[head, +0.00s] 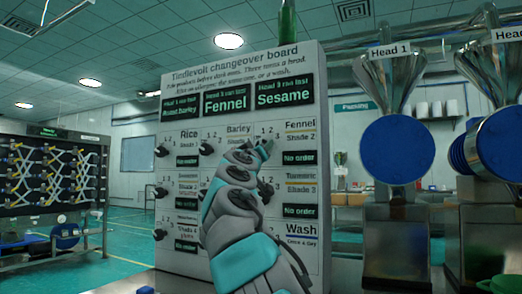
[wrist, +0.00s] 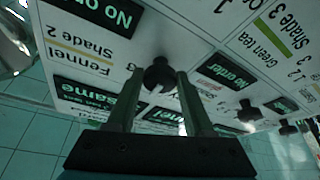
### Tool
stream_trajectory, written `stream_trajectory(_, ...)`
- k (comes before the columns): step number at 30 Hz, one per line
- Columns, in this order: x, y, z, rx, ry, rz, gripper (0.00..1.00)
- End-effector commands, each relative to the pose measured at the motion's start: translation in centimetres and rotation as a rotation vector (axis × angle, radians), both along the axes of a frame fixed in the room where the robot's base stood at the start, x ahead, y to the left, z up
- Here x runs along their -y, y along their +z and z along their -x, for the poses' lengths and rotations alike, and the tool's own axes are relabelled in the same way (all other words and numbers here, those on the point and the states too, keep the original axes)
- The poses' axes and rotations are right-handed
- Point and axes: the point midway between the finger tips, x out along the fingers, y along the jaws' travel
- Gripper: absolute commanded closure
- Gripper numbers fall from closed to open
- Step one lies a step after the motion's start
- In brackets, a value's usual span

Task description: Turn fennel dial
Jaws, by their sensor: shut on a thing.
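The fennel dial (wrist: 159,73) is a small dark knob on the upright white changeover board (head: 300,80). It sits beside the "Fennel Shade 2" label (wrist: 80,52), which reads upside down in the wrist view. My gripper (head: 265,147) reaches the upper right part of the board, and its two fingers are closed on either side of the knob. In the head view the gripper mostly hides the dial, so its pointer setting cannot be read. The green "No order" display (head: 299,158) is under the fennel label.
Other dark dials are close by, such as the rice dial (head: 161,151) and the barley dial (head: 206,149). A green bottle (head: 287,20) stands on top of the board. Steel hoppers with blue discs (head: 390,146) stand to the right. A dark rack (head: 50,175) is at the left.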

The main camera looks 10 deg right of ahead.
Motion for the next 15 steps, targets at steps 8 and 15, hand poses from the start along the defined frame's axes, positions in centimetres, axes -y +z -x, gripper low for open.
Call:
stream_trajectory(8,0.19,0.89,0.21,-0.155,-0.001,0.206,1.0)
stream_trajectory(15,0.11,1.02,0.22,-0.286,0.005,0.39,1.0)
